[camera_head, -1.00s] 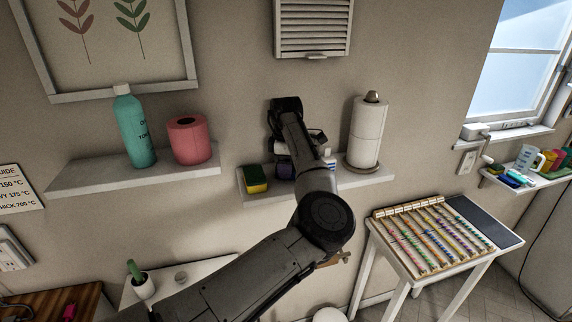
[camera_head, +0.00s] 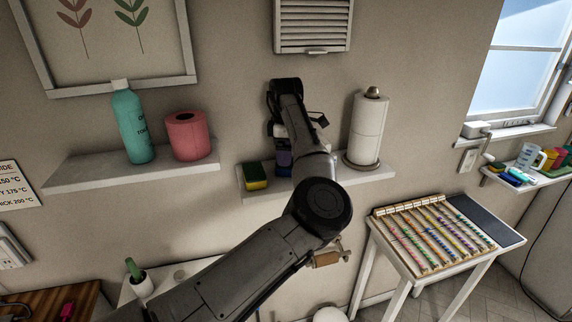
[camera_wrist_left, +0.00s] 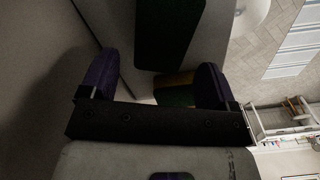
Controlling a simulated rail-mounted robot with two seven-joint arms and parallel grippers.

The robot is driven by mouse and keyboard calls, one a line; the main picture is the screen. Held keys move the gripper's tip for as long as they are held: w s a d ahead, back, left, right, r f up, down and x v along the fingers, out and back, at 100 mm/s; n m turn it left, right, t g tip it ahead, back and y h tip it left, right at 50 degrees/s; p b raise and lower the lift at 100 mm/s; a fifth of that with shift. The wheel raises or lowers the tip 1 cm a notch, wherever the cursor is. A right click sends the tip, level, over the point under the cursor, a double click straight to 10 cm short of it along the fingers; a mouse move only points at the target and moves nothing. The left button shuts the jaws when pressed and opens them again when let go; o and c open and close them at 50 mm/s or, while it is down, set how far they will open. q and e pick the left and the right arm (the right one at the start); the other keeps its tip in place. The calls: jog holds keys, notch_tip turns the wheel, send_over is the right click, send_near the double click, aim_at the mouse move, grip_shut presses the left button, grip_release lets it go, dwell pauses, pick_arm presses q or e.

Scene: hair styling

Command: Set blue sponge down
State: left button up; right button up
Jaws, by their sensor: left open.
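My left gripper (camera_head: 283,157) is over the middle shelf (camera_head: 240,186), with its arm crossing the head view. In the left wrist view its two purple fingertips (camera_wrist_left: 155,80) stand wide apart with nothing gripped between them. A dark green slab (camera_wrist_left: 170,35) lies beyond the fingertips; I cannot tell whether it is the blue sponge's top. A small bluish patch (camera_head: 284,171) shows under the gripper on the shelf, mostly hidden by the arm. A yellow and green sponge (camera_head: 255,176) sits at the shelf's left end and also shows in the wrist view (camera_wrist_left: 175,90).
A paper towel roll (camera_head: 367,130) stands on the shelf's right part. The left shelf (camera_head: 90,178) holds a teal bottle (camera_head: 132,125) and a pink roll (camera_head: 187,136). A wooden holder (camera_head: 328,258) is below. A small table (camera_head: 480,215) with a rack of rods stands right.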

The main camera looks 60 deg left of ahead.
pick_arm(q)
notch_tip(320, 180, up, 8)
jog(key=shift+r+b, duration=0.2)
jog(key=shift+b, duration=0.25)
dwell(0.3)
